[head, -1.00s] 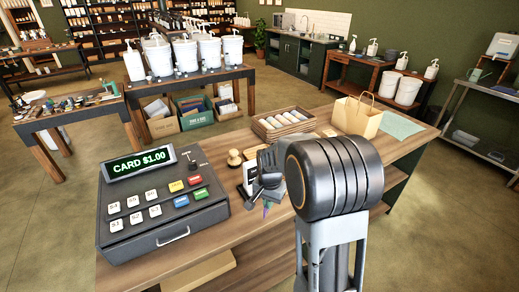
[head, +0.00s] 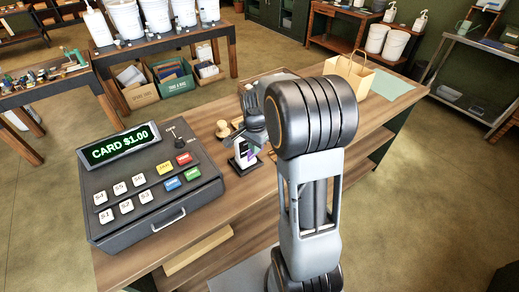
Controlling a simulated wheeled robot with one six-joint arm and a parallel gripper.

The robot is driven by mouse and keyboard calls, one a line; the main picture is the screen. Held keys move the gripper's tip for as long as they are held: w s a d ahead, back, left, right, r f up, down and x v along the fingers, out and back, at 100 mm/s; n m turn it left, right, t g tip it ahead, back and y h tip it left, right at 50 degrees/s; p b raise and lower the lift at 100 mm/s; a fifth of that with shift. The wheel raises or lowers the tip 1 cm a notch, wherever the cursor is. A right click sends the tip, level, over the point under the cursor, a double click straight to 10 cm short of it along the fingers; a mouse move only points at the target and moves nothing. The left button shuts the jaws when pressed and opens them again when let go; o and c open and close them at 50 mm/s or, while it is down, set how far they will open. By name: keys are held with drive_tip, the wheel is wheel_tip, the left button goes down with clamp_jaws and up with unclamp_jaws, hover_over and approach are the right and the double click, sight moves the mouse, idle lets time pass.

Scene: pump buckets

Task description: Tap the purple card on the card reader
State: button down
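The card reader (head: 238,163) is a small white and black device standing on the wooden counter, right of the cash register. My gripper (head: 256,141) points down just over the reader's right side, partly hidden by my own arm. A small purple patch, the purple card (head: 251,156), shows below the fingertips, in front of or against the reader's face. The gripper appears shut on it. Whether card and reader touch is too small to tell.
The black cash register (head: 150,190) shows "CARD $1.00" on its display (head: 120,145). A wooden stamp (head: 223,129) stands behind the reader. A paper bag (head: 348,76) and a tray (head: 268,77) are farther back. The counter's front right is clear.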

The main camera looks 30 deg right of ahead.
drive_tip(key=shift+w+a+f, duration=0.15)
drive_tip(key=shift+w+f, duration=0.05)
drive_tip(key=shift+w, duration=0.75)
drive_tip(key=shift+w+a+f, duration=0.1)
drive_tip(key=shift+w+f, duration=0.1)
drive_tip(key=shift+w, duration=0.7)
drive_tip(key=s+r+p, duration=0.2)
drive_tip(key=s+r, duration=0.3)
drive_tip(key=s, duration=0.3)
drive_tip(key=shift+d+p, duration=0.3)
drive_tip(key=shift+d, duration=0.15)
idle(0.3)
